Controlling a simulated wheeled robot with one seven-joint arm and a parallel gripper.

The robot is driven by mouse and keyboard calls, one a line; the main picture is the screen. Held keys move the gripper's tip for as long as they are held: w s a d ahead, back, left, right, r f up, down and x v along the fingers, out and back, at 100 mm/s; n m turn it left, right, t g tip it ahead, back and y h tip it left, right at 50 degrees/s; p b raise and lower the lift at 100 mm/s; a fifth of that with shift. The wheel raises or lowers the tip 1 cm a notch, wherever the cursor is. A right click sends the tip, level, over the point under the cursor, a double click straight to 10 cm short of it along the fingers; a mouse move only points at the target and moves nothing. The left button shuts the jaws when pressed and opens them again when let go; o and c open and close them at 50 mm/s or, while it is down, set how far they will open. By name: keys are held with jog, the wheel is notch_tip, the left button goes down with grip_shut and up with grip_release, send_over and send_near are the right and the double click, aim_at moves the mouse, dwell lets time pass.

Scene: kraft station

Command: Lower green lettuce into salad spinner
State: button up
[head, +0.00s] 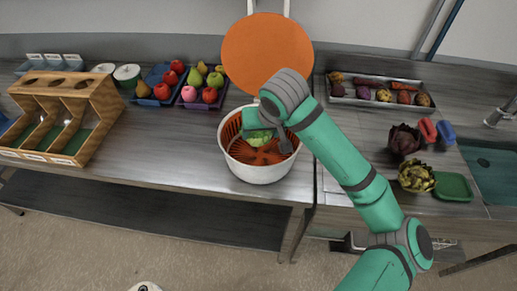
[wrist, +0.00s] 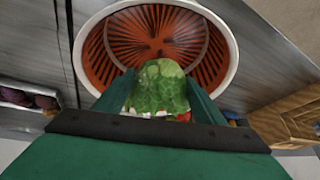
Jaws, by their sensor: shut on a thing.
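The salad spinner (head: 257,171) is a white round tub with an orange slotted basket, standing open on the counter near its right end. Its orange basket fills the top of the wrist view (wrist: 120,45). My gripper (head: 262,133) points down over the spinner's mouth. The green lettuce (head: 259,140) sits at the gripper, within the outline of the rim. In the wrist view my gripper (wrist: 158,95) is shut on the lettuce (wrist: 160,85), one finger on each side. Whether the lettuce touches the basket floor cannot be told. My wrist hides part of the basket.
An orange round lid (head: 266,50) stands raised behind the spinner. Fruit trays (head: 184,101) lie to its left, beyond them a wooden bin rack (head: 92,120).

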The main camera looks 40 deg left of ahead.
jog(key=shift+w+d, duration=0.1)
jog(key=shift+d, duration=0.15)
jog(key=o, duration=1.2)
jog(key=shift+s+r, duration=0.2)
jog(key=shift+r, duration=0.1)
jog(key=v, duration=1)
jog(key=shift+d, duration=0.1)
